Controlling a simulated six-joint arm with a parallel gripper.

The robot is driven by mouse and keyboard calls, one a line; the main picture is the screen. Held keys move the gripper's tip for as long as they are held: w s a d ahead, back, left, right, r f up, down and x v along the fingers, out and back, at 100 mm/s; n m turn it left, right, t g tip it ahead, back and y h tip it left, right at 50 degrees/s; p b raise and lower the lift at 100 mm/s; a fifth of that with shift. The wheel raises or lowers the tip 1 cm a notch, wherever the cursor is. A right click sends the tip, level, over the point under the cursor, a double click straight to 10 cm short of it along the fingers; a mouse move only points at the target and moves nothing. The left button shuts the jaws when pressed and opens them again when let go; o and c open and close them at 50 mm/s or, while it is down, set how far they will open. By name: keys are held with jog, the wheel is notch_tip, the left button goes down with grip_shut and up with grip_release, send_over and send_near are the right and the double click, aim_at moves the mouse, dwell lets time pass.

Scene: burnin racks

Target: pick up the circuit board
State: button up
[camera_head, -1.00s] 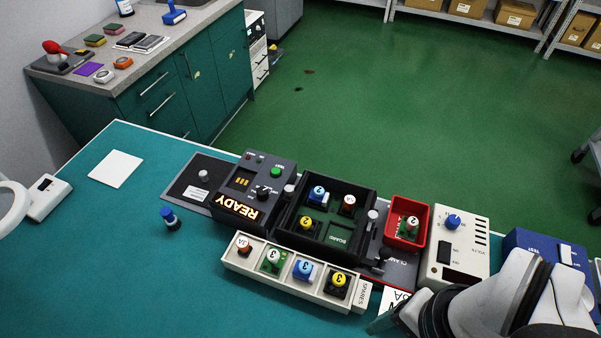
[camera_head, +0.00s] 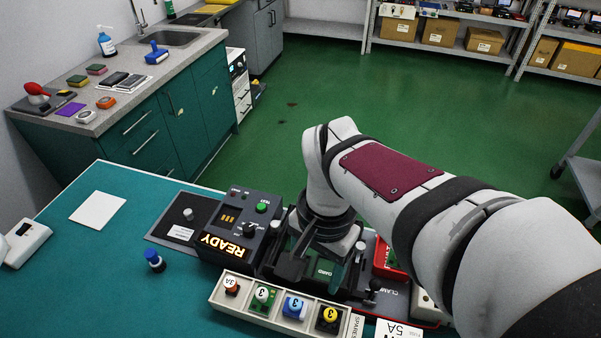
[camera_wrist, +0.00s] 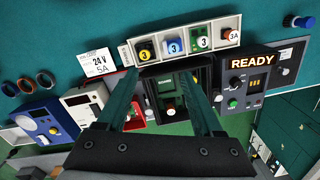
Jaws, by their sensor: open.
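The circuit board (camera_head: 320,272) is the green panel marked BOARD, lying in a black walled holder (camera_head: 262,270) on the bench. My arm hides most of it in the head view. My gripper (camera_head: 298,250) is over the holder, pointing down. In the wrist view its two dark fingers (camera_wrist: 163,85) are wide apart, with the holder (camera_wrist: 152,92) showing between them. Nothing is seen held. Only a little of the board's surface shows between the fingers, and I cannot tell how far above it the fingertips are.
A cream spares tray (camera_head: 262,308) with several numbered parts lies along the holder's near side. A grey READY box (camera_head: 240,222) stands left, a red bin (camera_head: 388,262) right, partly hidden by my arm. The bench left of the blue-topped knob (camera_head: 153,260) is mostly clear.

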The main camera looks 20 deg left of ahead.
jog(key=n, duration=0.1)
send_over(262, 292)
notch_tip(262, 292, down, 4)
notch_tip(262, 292, down, 14)
jog(key=shift+f, duration=0.2)
grip_shut()
